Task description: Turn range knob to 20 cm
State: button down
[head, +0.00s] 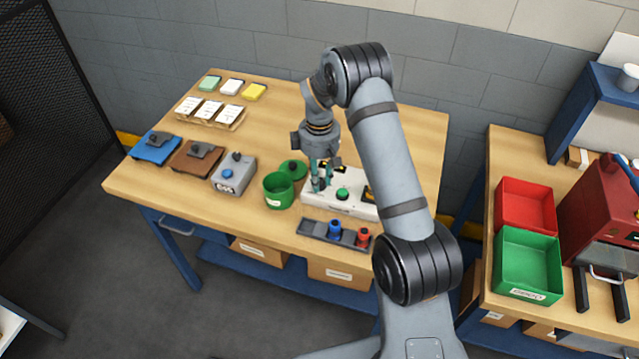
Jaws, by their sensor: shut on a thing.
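A white device (352,208) stands on the wooden workbench, with a green button (342,194) on its top and yellow markings near its right end, partly behind my arm. My gripper (321,186) points down at the left part of this device. Its teal fingers are shut on a small dark knob there, which I take to be the range knob. The fingers cover most of the knob, and its pointer and scale are too small to read.
A green pot (278,193) stands just left of the device, with its green lid (294,169) behind. A dark tray (313,236) with blue and red pieces lies in front. A grey box (234,175) is farther left. My arm hides part of the bench's right side.

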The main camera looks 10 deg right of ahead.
jog(key=m+b, duration=0.2)
jog(key=m, duration=0.1)
jog(key=shift+f+m+b, duration=0.2)
jog(key=shift+m+b, duration=0.1)
jog(key=shift+r+m+b, duration=0.15)
jog(key=shift+m+b, duration=0.75)
jog(key=shift+m, duration=0.6)
jog(key=c, duration=1.6)
grip_release()
jog(key=shift+o, duration=0.8)
notch_tip(320, 180, up, 12)
